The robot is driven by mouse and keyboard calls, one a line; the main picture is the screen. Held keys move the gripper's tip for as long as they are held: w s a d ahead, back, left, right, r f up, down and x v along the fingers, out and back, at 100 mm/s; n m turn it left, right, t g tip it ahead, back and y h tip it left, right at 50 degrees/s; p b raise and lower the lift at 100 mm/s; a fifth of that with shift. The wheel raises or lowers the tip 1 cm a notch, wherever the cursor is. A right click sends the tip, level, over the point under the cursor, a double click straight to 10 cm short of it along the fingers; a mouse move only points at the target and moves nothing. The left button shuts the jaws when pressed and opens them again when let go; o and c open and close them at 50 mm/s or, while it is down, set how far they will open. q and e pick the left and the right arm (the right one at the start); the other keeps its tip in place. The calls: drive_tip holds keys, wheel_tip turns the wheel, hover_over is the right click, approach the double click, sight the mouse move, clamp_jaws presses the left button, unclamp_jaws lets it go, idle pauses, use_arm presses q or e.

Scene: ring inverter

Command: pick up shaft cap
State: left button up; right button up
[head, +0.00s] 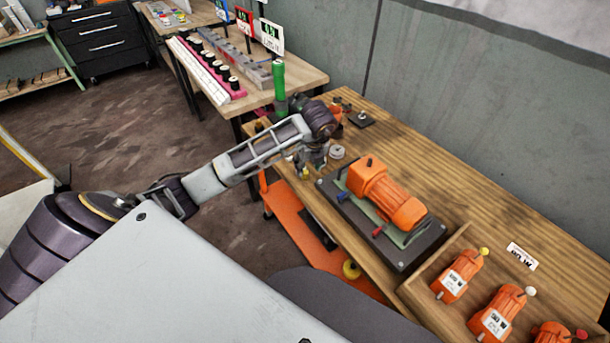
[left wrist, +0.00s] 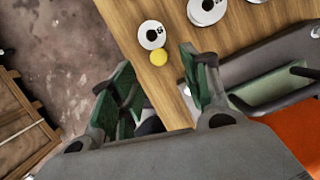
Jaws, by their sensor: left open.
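Nothing is held. In the head view the left gripper (head: 312,163) is over the table's near edge, partly hidden by its own wrist. My right gripper is not in view.
An orange motor (head: 385,195) on a dark base plate (head: 419,249) stands just right of the gripper. A grey ring part (head: 337,152) is close by. A wooden tray (head: 429,267) holds orange motors at the right. A green cylinder (head: 279,80) stands behind.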

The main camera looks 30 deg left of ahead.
sight(305, 172)
use_arm(q)
drive_tip(key=shift+f, duration=0.15)
drive_tip(key=shift+a+x, duration=0.15)
drive_tip(key=shift+x, duration=1.1)
drive_tip(key=shift+a+x, duration=0.15)
drive_tip(key=shift+x, duration=1.05)
drive_tip(key=shift+w, duration=0.15)
drive_tip(key=c, duration=0.8)
